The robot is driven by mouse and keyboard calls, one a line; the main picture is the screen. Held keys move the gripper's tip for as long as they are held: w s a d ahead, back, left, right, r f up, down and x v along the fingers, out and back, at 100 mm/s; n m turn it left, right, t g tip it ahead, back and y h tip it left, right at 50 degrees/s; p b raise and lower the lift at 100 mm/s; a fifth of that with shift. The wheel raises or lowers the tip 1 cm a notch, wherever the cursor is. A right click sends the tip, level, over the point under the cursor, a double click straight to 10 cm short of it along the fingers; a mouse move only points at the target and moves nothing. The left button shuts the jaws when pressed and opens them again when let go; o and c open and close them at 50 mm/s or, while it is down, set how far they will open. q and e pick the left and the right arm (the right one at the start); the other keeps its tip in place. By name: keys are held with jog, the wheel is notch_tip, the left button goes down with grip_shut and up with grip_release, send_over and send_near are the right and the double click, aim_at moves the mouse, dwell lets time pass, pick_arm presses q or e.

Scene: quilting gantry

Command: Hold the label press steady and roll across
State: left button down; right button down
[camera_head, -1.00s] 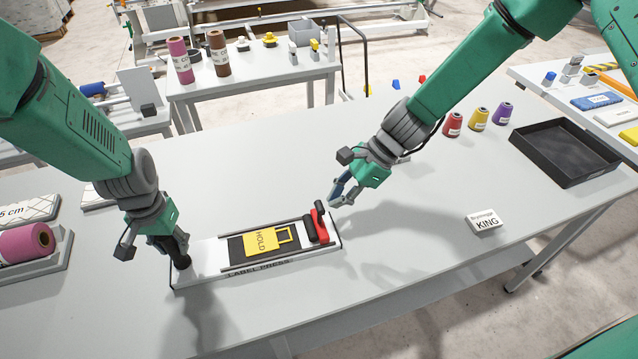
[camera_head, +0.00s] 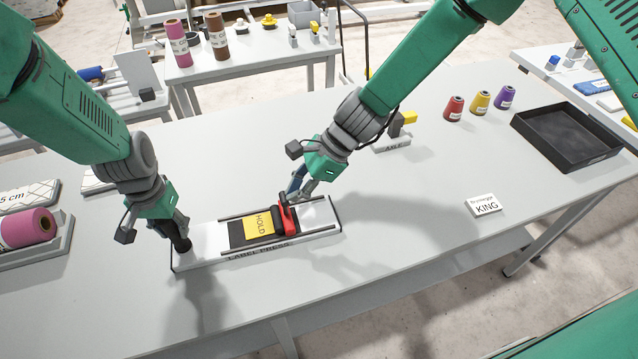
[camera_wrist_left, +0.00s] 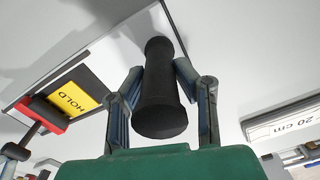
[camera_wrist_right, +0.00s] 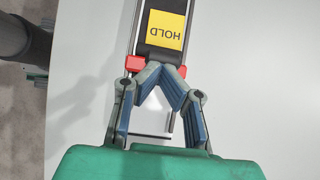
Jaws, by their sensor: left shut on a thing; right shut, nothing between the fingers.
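The label press (camera_head: 208,257) is a long white base with two dark rails and a black bed, lying on the grey table. A yellow HOLD label (camera_head: 258,224) lies on the bed. The red and black roller (camera_head: 287,216) sits across the rails, just right of the label. My left gripper (camera_head: 182,240) is shut on the black upright handle (camera_wrist_left: 160,95) at the press's left end. My right gripper (camera_head: 297,192) is shut and empty, its fingertips at the roller's right side. In the right wrist view the fingertips (camera_wrist_right: 160,70) partly hide the roller; contact is unclear.
A white KING card (camera_head: 484,205) lies to the right. Red, yellow and purple thread cones (camera_head: 480,102) and a black tray (camera_head: 570,135) stand at the back right. A pink roll (camera_head: 28,225) lies at the left.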

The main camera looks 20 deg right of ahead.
pick_arm(q)
jog(key=shift+s+d+f, duration=0.15)
jog(key=shift+s+f, duration=0.1)
jog(key=shift+s, duration=0.05)
pick_arm(e)
jog(key=a, duration=0.8)
jog(key=shift+w, duration=0.2)
jog(key=shift+a, duration=0.1)
jog(key=shift+d+r, duration=0.1)
jog(key=shift+d, duration=0.45)
pick_arm(q)
jog(key=shift+a, duration=0.2)
jog(key=shift+d, duration=0.1)
pick_arm(e)
jog(key=d+f+v, duration=0.1)
jog(key=v, duration=1.1)
jog(key=shift+d, duration=0.45)
jog(key=shift+r, duration=0.1)
pick_arm(q)
jog(key=c, duration=1.3)
grip_release()
jog(key=shift+o, duration=0.7)
jog(key=shift+w, duration=0.3)
pick_arm(e)
jog(key=shift+w, duration=0.1)
